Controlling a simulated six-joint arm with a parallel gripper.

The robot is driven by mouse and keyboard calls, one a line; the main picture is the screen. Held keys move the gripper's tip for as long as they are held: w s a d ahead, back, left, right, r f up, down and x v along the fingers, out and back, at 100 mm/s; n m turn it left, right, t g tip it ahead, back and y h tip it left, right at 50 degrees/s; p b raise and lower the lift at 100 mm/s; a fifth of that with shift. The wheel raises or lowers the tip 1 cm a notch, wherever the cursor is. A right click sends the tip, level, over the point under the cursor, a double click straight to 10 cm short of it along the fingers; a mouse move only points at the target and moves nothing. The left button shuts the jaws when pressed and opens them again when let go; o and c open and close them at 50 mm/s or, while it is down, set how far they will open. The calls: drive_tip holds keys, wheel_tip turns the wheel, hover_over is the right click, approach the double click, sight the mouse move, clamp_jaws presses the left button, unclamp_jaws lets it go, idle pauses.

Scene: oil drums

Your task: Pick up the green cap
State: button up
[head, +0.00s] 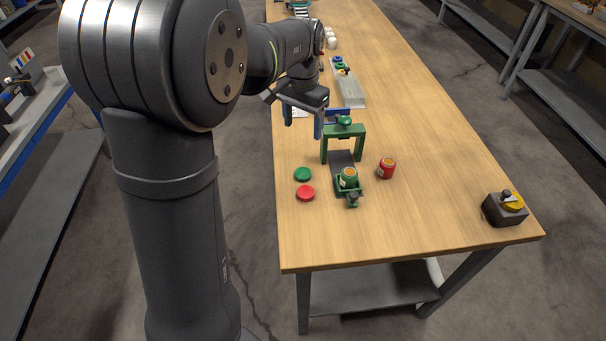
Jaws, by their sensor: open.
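The green cap (303,174) is a small round disc lying flat on the wooden table (440,150), towards its left edge. A red cap (306,193) of similar size lies just in front of it. My gripper (303,122) is open, with its fingers pointing down and nothing seen between them. It is above the table, farther back than the green cap and apart from it. The green cap is in full view.
The front table area is clear.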

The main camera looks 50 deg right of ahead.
hover_over(303, 173)
wheel_tip(303, 173, down, 12)
drive_tip(key=shift+s+a+r, duration=0.1)
drive_tip(key=shift+a+r, duration=0.05)
drive_tip(key=shift+r, duration=0.05)
drive_tip(key=shift+d+f, duration=0.2)
drive_tip(key=shift+f, duration=2.45)
drive_tip(key=c, duration=1.1)
